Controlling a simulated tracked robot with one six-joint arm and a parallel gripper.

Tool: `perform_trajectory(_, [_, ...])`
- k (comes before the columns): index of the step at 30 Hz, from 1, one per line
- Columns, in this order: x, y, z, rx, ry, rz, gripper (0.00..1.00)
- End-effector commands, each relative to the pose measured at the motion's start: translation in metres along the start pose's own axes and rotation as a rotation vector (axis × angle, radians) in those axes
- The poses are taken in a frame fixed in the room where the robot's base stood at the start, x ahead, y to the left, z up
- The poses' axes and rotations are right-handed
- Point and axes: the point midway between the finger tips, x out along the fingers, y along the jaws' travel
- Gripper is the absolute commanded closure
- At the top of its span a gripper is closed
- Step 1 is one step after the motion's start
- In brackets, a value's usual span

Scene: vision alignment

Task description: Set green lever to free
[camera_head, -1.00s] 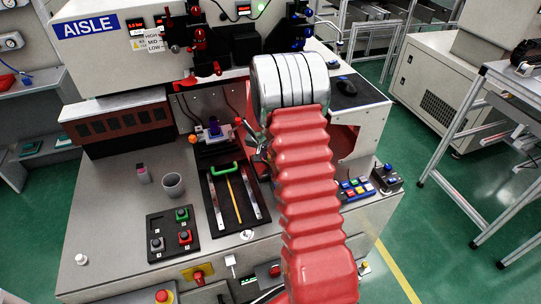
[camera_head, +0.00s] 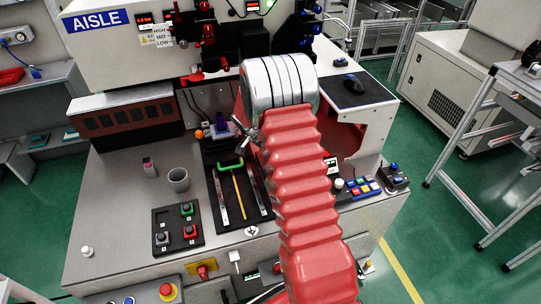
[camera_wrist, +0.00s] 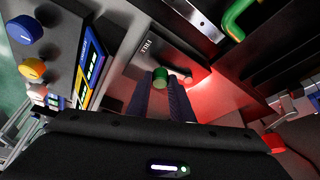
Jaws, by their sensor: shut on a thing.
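In the wrist view, a small green lever end (camera_wrist: 160,75) stands by a grey plate, in front of a label that seems to read FREE (camera_wrist: 147,46). My gripper (camera_wrist: 160,88) has its two dark fingers closed around the green lever's end. The lever's pivot and lower part are hard to make out. In the head view my gripper is mostly hidden behind my red arm, beside the black slide panel (camera_head: 224,205), and the green lever is hidden there.
A green handle (camera_head: 231,166) spans the slide panel; it also shows in the wrist view (camera_wrist: 236,18). Coloured buttons (camera_head: 363,187) lie right of my arm. A grey cup (camera_head: 178,179) and a button box (camera_head: 177,230) stand left. A purple-topped fixture (camera_head: 222,127) is behind.

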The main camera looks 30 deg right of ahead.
Motion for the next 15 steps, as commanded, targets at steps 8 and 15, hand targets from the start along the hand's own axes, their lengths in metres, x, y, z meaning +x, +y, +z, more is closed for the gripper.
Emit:
perform_trajectory(8, [-0.0004, -0.0013, 0.0016, 0.001, -0.002, -0.002, 1.0])
perform_trajectory(15, [-0.0004, -0.0011, 0.0013, 0.001, -0.001, -0.002, 0.66])
